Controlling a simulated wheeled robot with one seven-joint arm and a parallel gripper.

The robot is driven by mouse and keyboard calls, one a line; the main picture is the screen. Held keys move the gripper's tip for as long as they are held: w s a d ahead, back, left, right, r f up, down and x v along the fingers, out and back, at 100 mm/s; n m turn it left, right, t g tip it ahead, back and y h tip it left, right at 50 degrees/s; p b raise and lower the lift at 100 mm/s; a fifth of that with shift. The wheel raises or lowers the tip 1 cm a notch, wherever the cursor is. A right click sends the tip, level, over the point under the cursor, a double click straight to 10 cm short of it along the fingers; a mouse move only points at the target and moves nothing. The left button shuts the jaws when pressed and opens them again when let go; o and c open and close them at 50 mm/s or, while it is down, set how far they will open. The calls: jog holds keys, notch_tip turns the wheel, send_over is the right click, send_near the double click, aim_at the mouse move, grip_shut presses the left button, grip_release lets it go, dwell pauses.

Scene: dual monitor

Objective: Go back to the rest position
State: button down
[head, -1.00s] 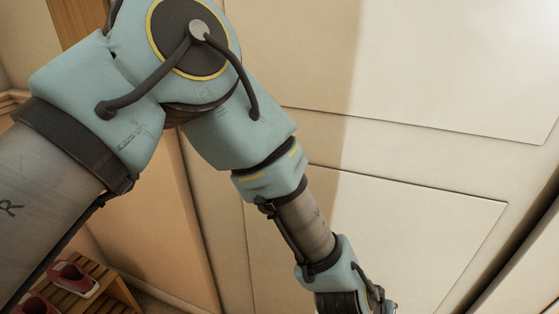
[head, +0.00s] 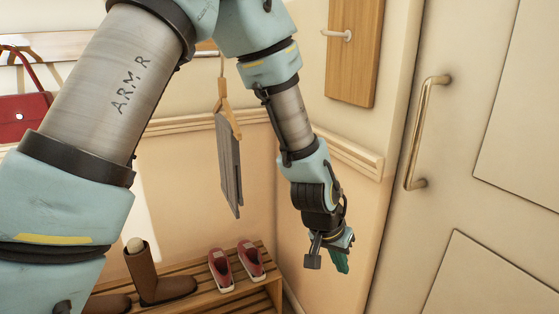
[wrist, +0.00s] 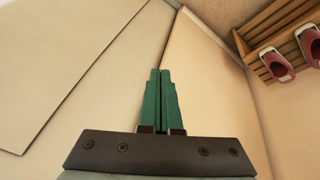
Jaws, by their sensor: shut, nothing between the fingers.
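My gripper (head: 341,262) hangs at the end of my blue and grey arm in the head view, pointing down. It is in front of the wall corner, left of the door. In the wrist view my gripper (wrist: 159,72) shows its two green fingers pressed together with nothing between them. The fingers touch nothing that I can see.
A white door (head: 470,215) with a metal handle (head: 414,130) stands at the right. A slatted wooden bench (head: 228,290) holds red shoes (head: 222,268) and brown boots (head: 158,282). A grey garment (head: 229,165) hangs behind my arm. A red bag (head: 22,117) hangs at left.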

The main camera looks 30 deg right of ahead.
jog(key=w+a+r+n+t+y, duration=0.1)
jog(key=w+a+r+n, duration=0.2)
jog(key=w+a, duration=0.6)
jog(key=w+a+r+n+t+y, duration=0.15)
jog(key=w+a+r, duration=0.25)
jog(key=w+a, duration=0.45)
jog(key=s+a+r+n+y, duration=0.1)
jog(key=a+r+n, duration=0.1)
jog(key=a, duration=1)
jog(key=s+a+r+n+p, duration=0.1)
jog(key=a+r+n, duration=0.2)
jog(key=a, duration=1)
jog(key=shift+r+n+g+y, duration=0.2)
jog(key=shift+n+g+y, duration=0.15)
jog(key=shift+n, duration=0.6)
